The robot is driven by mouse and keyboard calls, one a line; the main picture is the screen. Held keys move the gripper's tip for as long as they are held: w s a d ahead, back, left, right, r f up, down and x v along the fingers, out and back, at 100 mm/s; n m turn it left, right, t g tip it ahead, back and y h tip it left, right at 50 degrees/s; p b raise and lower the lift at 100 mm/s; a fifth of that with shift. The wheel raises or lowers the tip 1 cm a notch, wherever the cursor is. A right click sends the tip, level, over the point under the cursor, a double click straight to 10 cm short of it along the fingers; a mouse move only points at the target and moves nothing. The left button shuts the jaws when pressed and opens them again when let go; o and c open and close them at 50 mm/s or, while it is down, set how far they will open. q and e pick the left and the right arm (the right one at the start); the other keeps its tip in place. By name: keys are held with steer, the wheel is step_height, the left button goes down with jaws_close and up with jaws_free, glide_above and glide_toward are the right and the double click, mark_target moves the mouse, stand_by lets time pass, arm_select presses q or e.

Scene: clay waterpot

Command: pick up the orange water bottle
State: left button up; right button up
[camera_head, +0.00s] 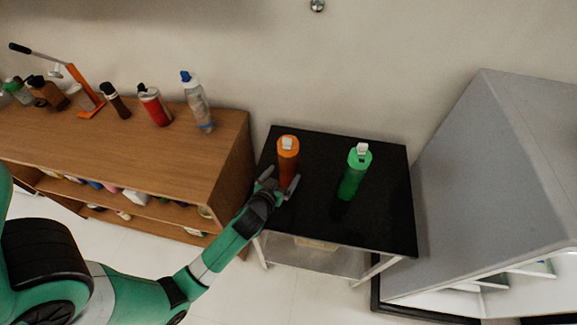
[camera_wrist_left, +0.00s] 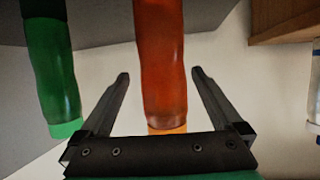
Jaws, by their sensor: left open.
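The orange water bottle (camera_head: 288,152) with a white cap stands upright on a black-topped table (camera_head: 320,220), near its left side. My left gripper (camera_head: 280,180) is open at the bottle, on its near side. In the left wrist view the orange bottle (camera_wrist_left: 162,55) shows between the two open fingers (camera_wrist_left: 160,75), with a visible space on each side. The bottle's lower part is partly hidden by the gripper in the head view. My right gripper is not in view.
A green bottle (camera_head: 355,172) stands to the right on the same table; it also shows in the left wrist view (camera_wrist_left: 50,70). A wooden shelf unit (camera_head: 160,160) with several bottles on top is at the left. A grey cabinet (camera_head: 490,180) is at the right.

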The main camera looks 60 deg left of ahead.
arm_select(q)
steer(key=shift+b+x, duration=0.65)
steer(key=shift+x, duration=2.4)
steer(key=shift+s+a, duration=0.1)
steer(key=shift+s, duration=0.05)
jaws_close()
steer(key=shift+r, duration=0.15)
